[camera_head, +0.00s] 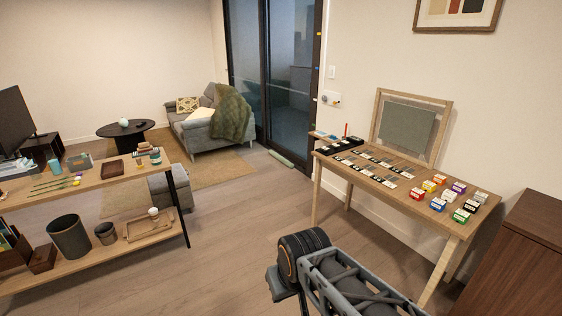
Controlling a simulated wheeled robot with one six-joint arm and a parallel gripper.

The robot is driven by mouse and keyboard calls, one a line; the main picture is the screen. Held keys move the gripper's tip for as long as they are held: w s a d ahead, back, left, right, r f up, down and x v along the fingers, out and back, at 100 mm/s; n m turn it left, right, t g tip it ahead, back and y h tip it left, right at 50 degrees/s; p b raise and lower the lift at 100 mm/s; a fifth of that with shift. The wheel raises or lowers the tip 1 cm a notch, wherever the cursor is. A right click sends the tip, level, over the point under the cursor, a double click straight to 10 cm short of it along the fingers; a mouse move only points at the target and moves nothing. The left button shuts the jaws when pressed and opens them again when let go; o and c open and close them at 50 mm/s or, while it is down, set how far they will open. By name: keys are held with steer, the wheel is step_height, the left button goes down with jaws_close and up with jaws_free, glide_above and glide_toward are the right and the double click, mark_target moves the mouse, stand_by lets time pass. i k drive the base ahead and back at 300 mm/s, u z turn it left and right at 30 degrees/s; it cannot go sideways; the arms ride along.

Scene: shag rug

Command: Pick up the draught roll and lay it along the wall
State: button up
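A long, thin, pale grey-green roll (281,158), which looks like the draught roll, lies on the floor at the foot of the dark-framed glass door (291,80). It is far off, in the upper middle of the head view, and small. The pale wall (345,55) starts just right of the door frame and runs on behind the wooden table. Part of my arm shows at the bottom centre, well apart from the roll. My gripper's fingers are not in view.
A wooden table (425,222) with several small coloured boxes and cards stands right, a framed canvas (408,128) behind it. A brown cabinet (515,265) is at lower right. A two-tier shelf (95,183) is left. A sofa (205,135) stands beyond. Bare floor (245,215) lies between.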

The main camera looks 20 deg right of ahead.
mark_target(279, 157)
steer(key=z, duration=0.3)
steer(key=i, duration=9.25)
steer(key=z, duration=1.7)
steer(key=i, duration=0.5)
steer(key=u, duration=0.1)
